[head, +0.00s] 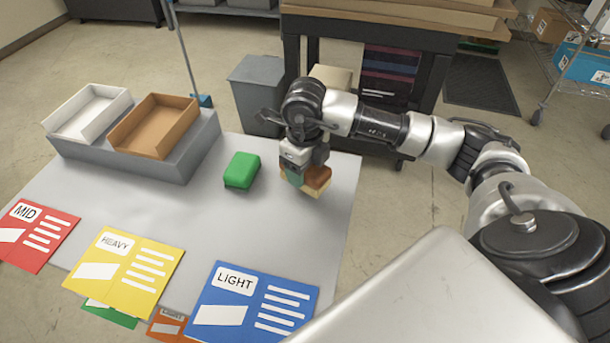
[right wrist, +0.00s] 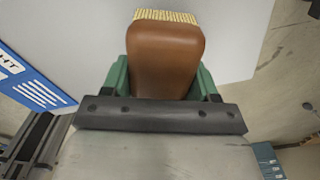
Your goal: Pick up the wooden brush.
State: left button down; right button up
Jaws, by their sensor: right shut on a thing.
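The wooden brush (head: 316,180) has a brown back and pale bristles. It is at the right part of the grey table (head: 212,212). My right gripper (head: 303,177) is shut on the brush from above, with its green fingers on either side. In the right wrist view the brush (right wrist: 165,58) fills the space between the green fingers (right wrist: 164,78), its bristles at the far end. I cannot tell whether the brush touches the table. My left gripper is not in view.
A green block (head: 241,170) lies left of the brush. A white tray (head: 88,113) and a brown tray (head: 153,125) stand on a grey riser (head: 190,150). Red MID (head: 35,234), yellow HEAVY (head: 126,270) and blue LIGHT (head: 254,303) cards lie along the front. A grey bin (head: 258,92) stands behind the table.

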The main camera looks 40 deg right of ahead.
jog(key=s+d+r+b, duration=0.1)
jog(key=s+d+r, duration=0.4)
jog(key=s+r, duration=0.3)
jog(key=shift+s+d+b, duration=0.2)
jog(key=shift+s+b, duration=0.15)
jog(key=shift+s, duration=0.85)
